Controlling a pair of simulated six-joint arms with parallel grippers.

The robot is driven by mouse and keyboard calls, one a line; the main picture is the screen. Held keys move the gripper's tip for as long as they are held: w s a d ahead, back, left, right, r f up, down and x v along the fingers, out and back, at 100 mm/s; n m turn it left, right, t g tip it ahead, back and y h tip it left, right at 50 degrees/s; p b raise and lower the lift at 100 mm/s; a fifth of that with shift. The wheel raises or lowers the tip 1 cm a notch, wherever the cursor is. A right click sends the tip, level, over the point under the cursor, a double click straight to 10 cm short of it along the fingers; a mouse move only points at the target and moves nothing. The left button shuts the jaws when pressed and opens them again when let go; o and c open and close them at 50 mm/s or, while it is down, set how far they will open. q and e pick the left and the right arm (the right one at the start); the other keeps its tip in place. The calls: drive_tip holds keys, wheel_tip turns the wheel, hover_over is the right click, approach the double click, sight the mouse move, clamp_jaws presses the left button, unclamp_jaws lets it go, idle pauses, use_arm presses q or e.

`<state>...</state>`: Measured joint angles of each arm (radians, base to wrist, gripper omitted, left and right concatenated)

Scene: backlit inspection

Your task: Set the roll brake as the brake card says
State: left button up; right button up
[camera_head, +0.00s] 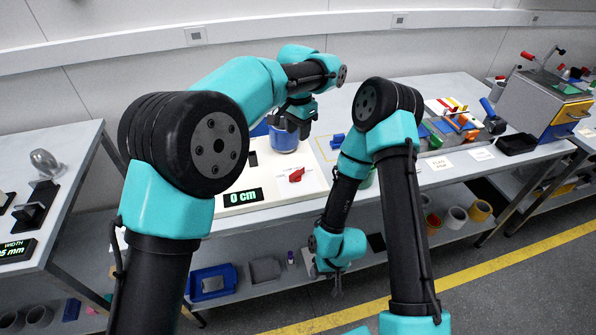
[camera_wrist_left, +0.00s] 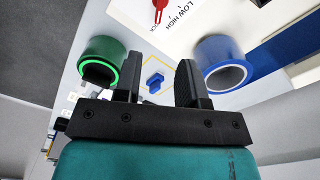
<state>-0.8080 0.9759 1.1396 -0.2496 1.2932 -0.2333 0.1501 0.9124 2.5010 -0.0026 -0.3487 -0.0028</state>
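The white panel (camera_head: 262,217) on the bench carries a red brake pointer (camera_head: 296,174) and a display (camera_head: 243,197) reading "0 cm". In the left wrist view the red pointer (camera_wrist_left: 158,10) is partly cut off, with "LOW" and "HIGH" printed beside it. A blue roll (camera_head: 284,141) stands behind the pointer. My left gripper (camera_head: 289,126) is by the roll's top in the head view. In the left wrist view its fingers (camera_wrist_left: 157,82) are apart and empty, with the blue roll (camera_wrist_left: 208,55) to their right. My right gripper (camera_head: 337,284) hangs low before the bench; its fingers are unclear. I cannot identify the brake card.
A green roll (camera_wrist_left: 101,53) is left of the left fingers, and a small blue block (camera_wrist_left: 155,83) shows beyond them. My right arm crosses the bench's middle. White cards (camera_head: 440,163) lie at the right.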

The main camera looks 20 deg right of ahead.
sight(298, 171)
use_arm(q)
wheel_tip(298, 171, down, 16)
idle(0.6)
drive_tip(key=shift+c, duration=0.4)
clamp_jaws()
